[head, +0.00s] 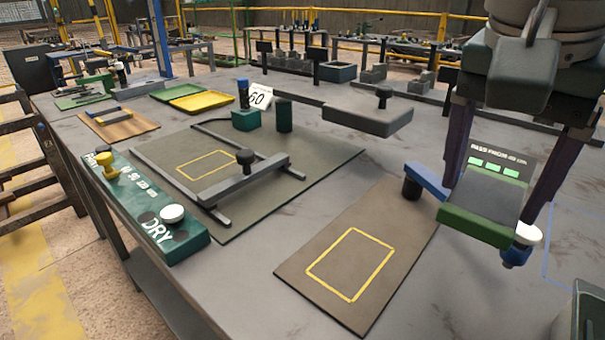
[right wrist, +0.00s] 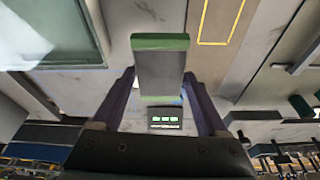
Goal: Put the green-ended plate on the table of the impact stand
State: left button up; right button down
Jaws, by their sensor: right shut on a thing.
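The green-ended plate (head: 484,207) is grey with a green band on its near end. My right gripper (head: 486,203) is shut on it, with one dark finger at each side, at the right of the head view. In the right wrist view, the plate (right wrist: 160,70) lies between the fingertips and shows green at both ends. A blue bar with a black knob and a white knob (head: 528,233) shows around the plate; I cannot tell whether they touch. I cannot tell for sure which fixture is the impact stand. My left gripper is not in view.
A brown mat with a yellow rectangle (head: 388,240) lies bare left of the plate. A larger mat (head: 325,150) bears a rail frame with a knobbed crossbar (head: 240,182). A grey knobbed block (head: 368,119) stands behind. A green DRY panel (head: 140,205) is at the left edge.

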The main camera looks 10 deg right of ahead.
jog(key=b, duration=0.4)
send_over(453, 279)
jog(key=s+a, duration=0.3)
jog(key=a, duration=0.1)
jog(key=a+x, duration=0.1)
jog(key=x, duration=0.3)
jog(key=s+x, duration=0.1)
jog(key=x, duration=0.3)
jog(key=a+x, duration=0.1)
jog(key=x, duration=0.4)
jog(key=shift+s+a+f, duration=0.3)
jog(key=shift+a+f, duration=0.05)
jog(key=w+d, duration=0.1)
jog(key=w+d+f, duration=0.1)
jog(key=d, duration=0.1)
jog(key=shift+w+d+b, duration=0.15)
jog(key=shift+w+b, duration=0.1)
jog(key=shift+b, duration=0.05)
jog(key=shift+s+f, duration=0.1)
jog(key=shift+f, duration=0.05)
jog(key=shift+f, duration=0.1)
grip_release()
